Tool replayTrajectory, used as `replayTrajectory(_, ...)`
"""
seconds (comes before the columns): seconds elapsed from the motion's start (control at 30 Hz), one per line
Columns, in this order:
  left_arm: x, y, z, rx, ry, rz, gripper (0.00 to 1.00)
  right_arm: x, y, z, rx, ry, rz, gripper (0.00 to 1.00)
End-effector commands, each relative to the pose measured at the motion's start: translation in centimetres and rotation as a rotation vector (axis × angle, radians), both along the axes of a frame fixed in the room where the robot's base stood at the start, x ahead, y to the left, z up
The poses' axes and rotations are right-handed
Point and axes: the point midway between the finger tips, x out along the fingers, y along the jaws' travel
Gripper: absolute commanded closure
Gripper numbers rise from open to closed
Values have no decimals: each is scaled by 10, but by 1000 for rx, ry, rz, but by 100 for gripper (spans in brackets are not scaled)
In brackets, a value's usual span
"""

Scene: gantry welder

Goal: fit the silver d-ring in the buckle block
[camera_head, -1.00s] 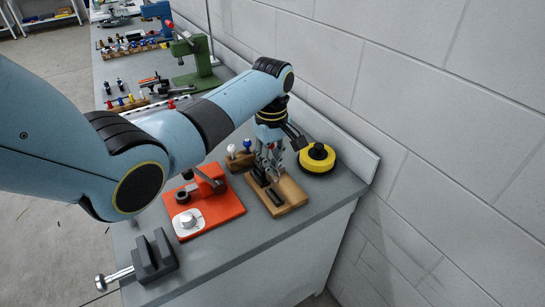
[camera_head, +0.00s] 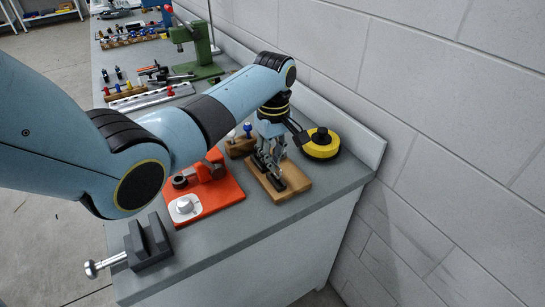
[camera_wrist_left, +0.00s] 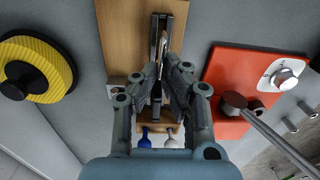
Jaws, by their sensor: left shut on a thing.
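The wooden buckle block (camera_head: 298,179) lies on the grey bench near its right end, with dark metal fittings on top. It also shows at the top of the left wrist view (camera_wrist_left: 121,40). My left gripper (camera_head: 268,171) points down over the block, its fingertips low at the fittings. In the left wrist view the gripper (camera_wrist_left: 159,75) is shut on a thin silver piece, the silver d-ring (camera_wrist_left: 160,50), mostly hidden between the fingers. I cannot tell whether the ring touches the block's fittings. My right gripper is not in view.
A yellow and black round spool (camera_head: 321,147) stands close behind the block. A red fixture (camera_head: 222,194) with a white knob is to its left. A small rack with blue and white pegs (camera_head: 240,146) is behind. A grey vise (camera_head: 148,243) sits at the front edge.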

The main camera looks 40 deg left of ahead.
Motion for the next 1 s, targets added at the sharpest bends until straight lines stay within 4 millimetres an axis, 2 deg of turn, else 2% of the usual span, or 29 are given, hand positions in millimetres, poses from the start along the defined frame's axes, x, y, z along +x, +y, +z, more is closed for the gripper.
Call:
replayTrajectory(0.57,1,-1,1,0,0,0,100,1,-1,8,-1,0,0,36)
replayTrajectory(1.0,1,-1,-1,0,0,0,100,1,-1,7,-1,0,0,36)
